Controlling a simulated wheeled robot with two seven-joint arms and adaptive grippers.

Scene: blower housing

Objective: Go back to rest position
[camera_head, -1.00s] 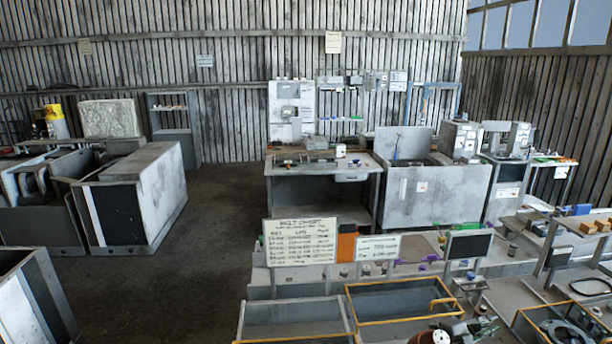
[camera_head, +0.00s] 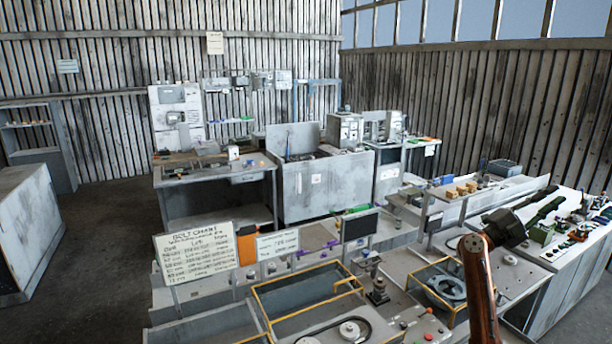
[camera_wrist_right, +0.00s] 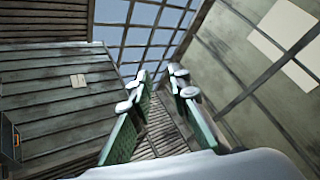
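My right gripper (camera_head: 550,202) is at the right of the head view, at the end of my orange-brown arm link. Its dark fingers point up and to the right, above the right-hand bench. In the right wrist view its two green-padded fingers (camera_wrist_right: 162,100) stand apart with nothing between them. That view looks towards the wall and the windows. My left gripper is not in view.
The workbench below holds a bolt chart board (camera_head: 198,253), an orange-rimmed tray (camera_head: 290,290) and a round blower housing part (camera_head: 445,288). A right-hand bench (camera_head: 570,240) carries small parts. Open floor (camera_head: 95,270) lies at the left.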

